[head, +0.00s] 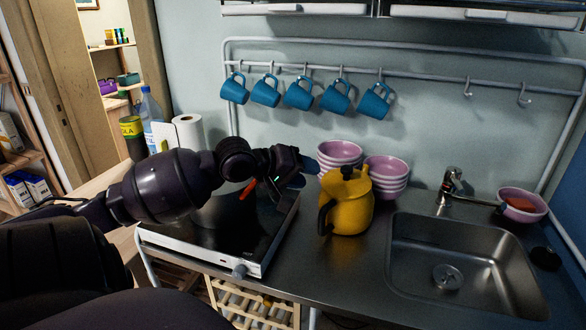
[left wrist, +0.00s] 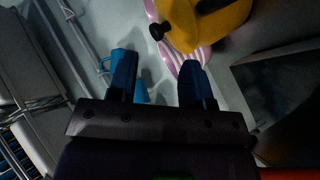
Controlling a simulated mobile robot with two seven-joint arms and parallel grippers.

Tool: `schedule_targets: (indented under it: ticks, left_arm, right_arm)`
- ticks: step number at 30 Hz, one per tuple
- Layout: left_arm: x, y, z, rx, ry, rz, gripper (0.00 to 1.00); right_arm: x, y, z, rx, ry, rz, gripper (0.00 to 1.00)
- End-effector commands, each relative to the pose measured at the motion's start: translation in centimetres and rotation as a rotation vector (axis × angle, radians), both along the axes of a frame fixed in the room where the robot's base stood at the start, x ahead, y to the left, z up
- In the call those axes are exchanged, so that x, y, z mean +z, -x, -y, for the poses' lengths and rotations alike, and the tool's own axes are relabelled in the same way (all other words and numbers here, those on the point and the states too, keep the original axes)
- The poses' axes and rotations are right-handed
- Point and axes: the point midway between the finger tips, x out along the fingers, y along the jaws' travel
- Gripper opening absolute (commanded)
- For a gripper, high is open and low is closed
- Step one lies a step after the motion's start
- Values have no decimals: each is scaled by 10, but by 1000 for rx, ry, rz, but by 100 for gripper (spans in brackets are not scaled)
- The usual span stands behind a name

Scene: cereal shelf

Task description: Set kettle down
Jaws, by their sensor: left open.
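The yellow kettle (head: 347,208) stands upright on the metal counter between the hot plate and the sink, its dark handle toward the left front. It also shows upside down at the top of the left wrist view (left wrist: 215,22). My left gripper (head: 308,172) is over the right part of the hot plate, to the left of the kettle, and apart from it in the head view. In the left wrist view its two fingers (left wrist: 157,72) are spread with nothing between them. My right gripper is not in view.
The hot plate (head: 213,243) is left of the kettle, partly hidden by my left arm. Stacked pink bowls (head: 386,172) stand close behind the kettle. The sink (head: 460,262) is to the right. Blue mugs (head: 299,94) hang from a rail above. A paper roll (head: 189,134) stands behind my arm.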

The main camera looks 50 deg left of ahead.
Motion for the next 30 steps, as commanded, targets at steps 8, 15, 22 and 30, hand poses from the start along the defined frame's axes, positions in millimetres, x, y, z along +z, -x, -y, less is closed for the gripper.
schedule_targets:
  ticks: [8,15,22,30]
  left_arm:
    - [10,20,-5,0,1,0,46]
    - [11,23,-6,0,0,1,46]
    - [11,23,-6,0,0,1,46]
    - [11,23,-6,0,0,0,46]
  right_arm:
    - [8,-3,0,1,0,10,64]
    - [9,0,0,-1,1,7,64]
    - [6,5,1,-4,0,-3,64]
    - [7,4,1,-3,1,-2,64]
